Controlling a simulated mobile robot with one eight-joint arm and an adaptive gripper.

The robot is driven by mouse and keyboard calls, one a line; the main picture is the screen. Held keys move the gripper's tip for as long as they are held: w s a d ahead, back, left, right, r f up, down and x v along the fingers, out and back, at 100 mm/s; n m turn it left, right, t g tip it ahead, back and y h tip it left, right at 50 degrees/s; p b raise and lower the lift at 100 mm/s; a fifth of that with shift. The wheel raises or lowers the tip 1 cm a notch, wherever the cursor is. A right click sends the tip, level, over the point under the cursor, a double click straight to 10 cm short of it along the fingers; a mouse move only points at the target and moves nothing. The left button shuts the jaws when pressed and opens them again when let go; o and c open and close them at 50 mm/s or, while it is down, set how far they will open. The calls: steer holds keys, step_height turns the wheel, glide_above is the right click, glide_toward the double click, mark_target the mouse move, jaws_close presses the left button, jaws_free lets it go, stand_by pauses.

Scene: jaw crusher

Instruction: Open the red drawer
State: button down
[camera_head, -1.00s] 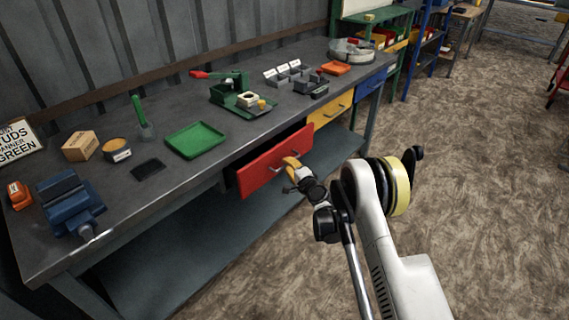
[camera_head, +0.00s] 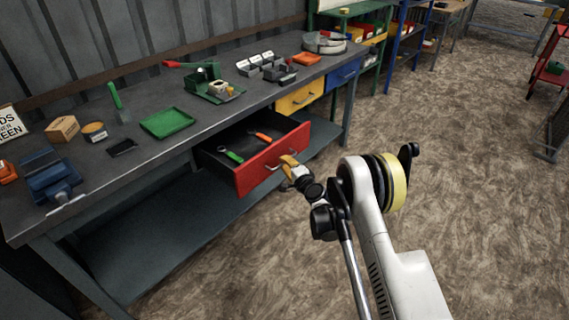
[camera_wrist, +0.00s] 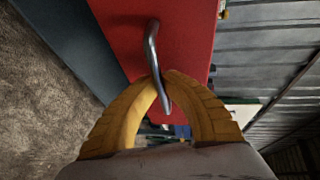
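The red drawer (camera_head: 273,162) is pulled well out of the dark workbench, and its inside shows. A green-handled tool (camera_head: 232,156) and an orange-handled tool (camera_head: 263,137) lie in it. My gripper (camera_head: 287,164) is at the drawer's front. In the wrist view, the yellow fingers of my gripper (camera_wrist: 164,82) close around the metal handle (camera_wrist: 153,48) of the red drawer front (camera_wrist: 185,35). The handle passes between the fingertips.
The workbench (camera_head: 210,130) carries a green tray (camera_head: 167,122), a blue vise (camera_head: 50,182) and a green press (camera_head: 212,85). The yellow drawer (camera_head: 299,97) and blue drawer (camera_head: 343,74) beside the red one are shut. The floor in front is clear.

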steer(key=c, duration=1.5)
jaws_free()
steer(key=v, duration=0.7)
steer(key=shift+s, duration=0.2)
steer(key=shift+r, duration=0.15)
